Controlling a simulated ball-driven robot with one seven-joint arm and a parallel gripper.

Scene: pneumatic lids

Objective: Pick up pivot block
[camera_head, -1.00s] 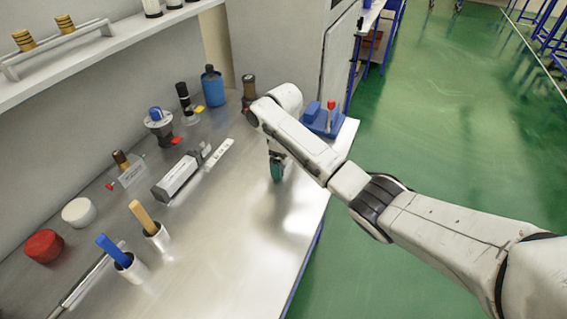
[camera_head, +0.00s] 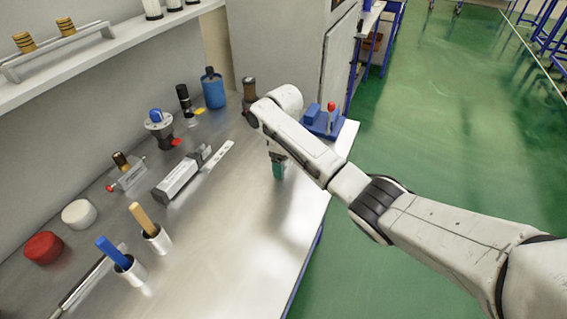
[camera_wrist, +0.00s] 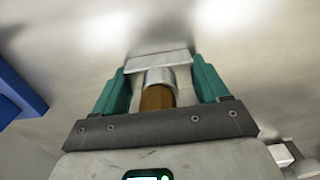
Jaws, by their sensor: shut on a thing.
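My gripper (camera_wrist: 160,69) has teal fingers, and they are shut on the pivot block (camera_wrist: 158,61) at their tips. The block shows as a light grey metal plate spanning from finger to finger. A silvery collar and a brown, brass-like cylinder show between the fingers on the near side of the plate. In the head view my gripper (camera_head: 278,170) hangs below the wrist, over the right part of the bench. The block cannot be made out there. How far it is above the bench is not clear.
A grey rectangular cylinder (camera_head: 176,180) lies to the left. A blue fixture with a red knob (camera_head: 322,121) stands behind right. A blue bottle (camera_head: 213,90) stands at the back.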

